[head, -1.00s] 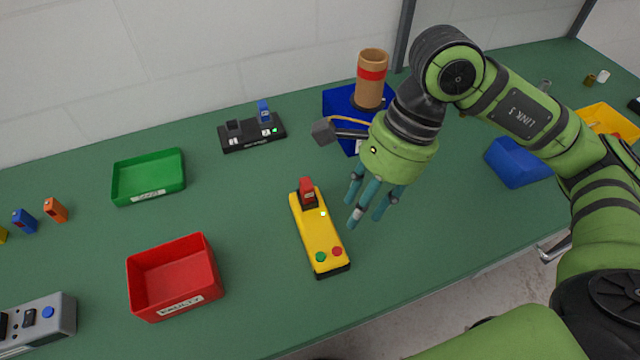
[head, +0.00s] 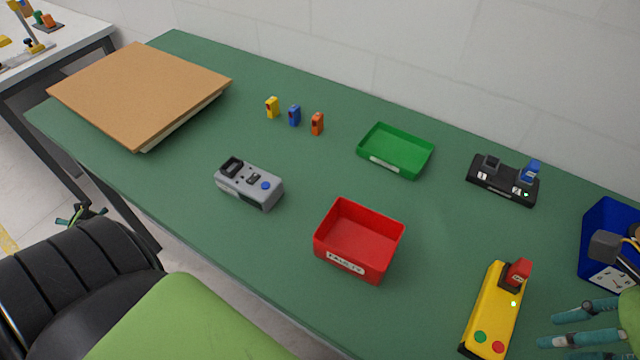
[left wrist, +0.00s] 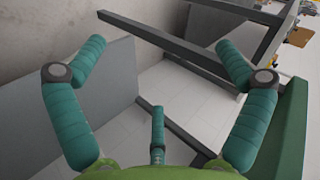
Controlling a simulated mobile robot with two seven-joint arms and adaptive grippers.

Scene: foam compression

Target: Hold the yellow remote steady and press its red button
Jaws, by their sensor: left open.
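The yellow remote (head: 494,309) lies on the green table at the lower right of the head view. Its red button (head: 499,347) and a green button (head: 480,337) are at its near end; a red block-like part (head: 518,272) stands at its far end. My right gripper (head: 562,330) is just right of the remote, apart from it, with fingers spread and nothing between them; it is partly cut off by the frame edge. My left gripper (left wrist: 158,72) is open and empty, away from the remote and beside the table; its fingertips also show at the left of the head view (head: 82,214).
A red bin (head: 340,262), green tray (head: 405,168), black device (head: 490,186), grey device (head: 250,184) and blue box (head: 605,225) stand on the table (head: 300,180). Several small coloured blocks and a brown board (head: 140,90) lie farther left. Table legs (left wrist: 185,45) are near my left gripper.

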